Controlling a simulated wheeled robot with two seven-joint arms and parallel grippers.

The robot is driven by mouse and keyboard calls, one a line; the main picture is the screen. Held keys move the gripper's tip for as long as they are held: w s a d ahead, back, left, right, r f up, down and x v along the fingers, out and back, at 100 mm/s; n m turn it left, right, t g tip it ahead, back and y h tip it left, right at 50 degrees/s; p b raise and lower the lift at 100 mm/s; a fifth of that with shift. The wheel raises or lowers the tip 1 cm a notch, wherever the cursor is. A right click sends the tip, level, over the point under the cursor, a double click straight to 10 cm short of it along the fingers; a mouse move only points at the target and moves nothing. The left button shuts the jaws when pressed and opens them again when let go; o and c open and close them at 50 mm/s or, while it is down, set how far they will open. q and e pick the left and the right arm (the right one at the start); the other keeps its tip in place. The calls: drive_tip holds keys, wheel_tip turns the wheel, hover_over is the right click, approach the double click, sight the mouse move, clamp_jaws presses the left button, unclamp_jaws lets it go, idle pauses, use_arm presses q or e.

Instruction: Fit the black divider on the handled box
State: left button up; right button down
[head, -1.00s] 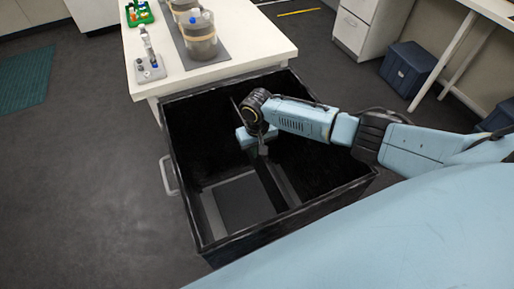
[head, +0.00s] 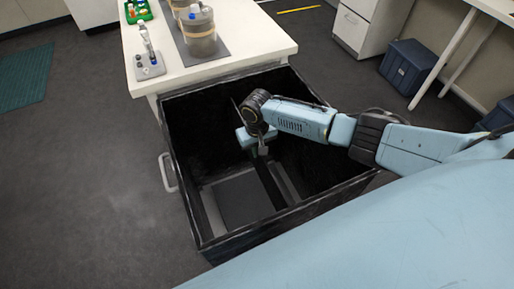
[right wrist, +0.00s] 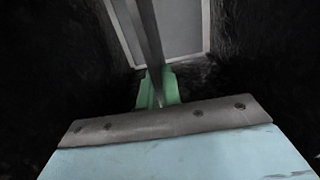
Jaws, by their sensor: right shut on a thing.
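The handled box (head: 290,213) is a large open black box in the middle of the head view, with a grey handle (head: 168,174) on its left side. My right gripper (head: 262,150) is inside the box opening, pointing down, shut on the black divider (head: 270,187). The divider is a thin dark panel, seen nearly edge-on, running lengthwise inside the box. In the right wrist view the green fingertips (right wrist: 158,88) pinch the divider's edge (right wrist: 147,38). The divider's lower edge is hidden, so I cannot tell whether it is seated. My left gripper is out of view.
A white table (head: 245,40) stands against the box's far side, holding a jar (head: 200,33), a small stand (head: 150,62) and a green rack (head: 138,12). A dark blue bin (head: 408,68) is at right. Floor left of the box is clear.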

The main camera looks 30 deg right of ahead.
drive_tip(key=shift+f, duration=0.2)
idle(0.3)
drive_tip(key=shift+f+b, duration=0.35)
drive_tip(key=shift+f, duration=0.2)
drive_tip(key=shift+f, duration=0.15)
drive_tip(key=shift+f+b, duration=0.3)
drive_tip(key=shift+f, duration=0.1)
drive_tip(key=c, duration=1.5)
unclamp_jaws()
wheel_tip(320, 180, up, 13)
drive_tip(key=p, duration=0.3)
drive_tip(key=shift+r+p, duration=0.2)
drive_tip(key=shift+p, duration=0.15)
